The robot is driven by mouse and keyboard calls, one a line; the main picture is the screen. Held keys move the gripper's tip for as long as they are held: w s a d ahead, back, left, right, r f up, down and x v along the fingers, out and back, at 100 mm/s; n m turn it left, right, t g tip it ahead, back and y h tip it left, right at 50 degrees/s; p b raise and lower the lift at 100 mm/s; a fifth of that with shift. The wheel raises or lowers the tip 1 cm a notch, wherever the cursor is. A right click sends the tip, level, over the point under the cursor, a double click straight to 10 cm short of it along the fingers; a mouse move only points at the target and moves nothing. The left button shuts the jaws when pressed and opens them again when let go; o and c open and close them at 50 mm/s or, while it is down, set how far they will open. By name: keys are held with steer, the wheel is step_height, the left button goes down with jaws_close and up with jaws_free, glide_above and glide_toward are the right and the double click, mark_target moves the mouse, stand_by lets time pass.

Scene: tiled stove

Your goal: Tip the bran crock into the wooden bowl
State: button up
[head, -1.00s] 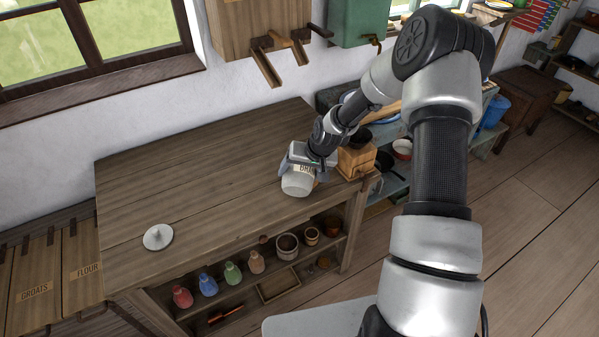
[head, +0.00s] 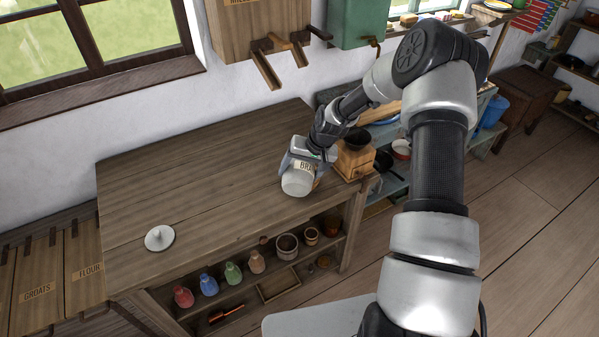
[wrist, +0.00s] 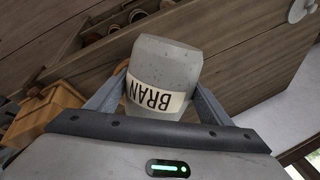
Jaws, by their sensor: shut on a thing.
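The bran crock (head: 297,181) is pale grey with a cream BRAN label. It is tilted over the right front part of the worktop (head: 200,190). My gripper (head: 308,165) is shut on it, with a finger on each side. In the wrist view the crock (wrist: 165,62) lies between the fingers of my gripper (wrist: 157,100), its label upside down. I cannot tell whether anything is coming out. I cannot pick out the wooden bowl for certain; a curved tan edge (wrist: 119,82) shows partly hidden behind the crock in the wrist view.
A wooden grinder (head: 354,158) stands close to the right of my gripper at the worktop's edge. A round pale lid (head: 160,238) lies at the left front. Several coloured bottles (head: 208,284) and pots (head: 287,246) fill the shelf below. The worktop's middle and back are clear.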

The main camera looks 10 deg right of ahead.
steer(key=shift+w+r, duration=0.1)
steer(key=shift+r, duration=0.05)
steer(key=shift+w+r+g+p, duration=0.25)
steer(key=shift+g+p, duration=0.1)
steer(key=shift+g, duration=0.15)
steer(key=shift+d+r+g+y, duration=0.1)
steer(key=shift+r+g+y, duration=0.05)
steer(key=shift+g+y, duration=0.2)
steer(key=shift+w, duration=0.1)
stand_by(0.6)
steer(key=shift+w+d+r+m+g+y, duration=0.1)
steer(key=shift+w+r+m+g+y, duration=0.15)
steer(key=shift+g, duration=0.5)
steer(key=shift+w+r+b, duration=0.1)
steer(key=shift+b, duration=0.25)
steer(key=shift+g, duration=0.3)
steer(key=shift+w, duration=0.1)
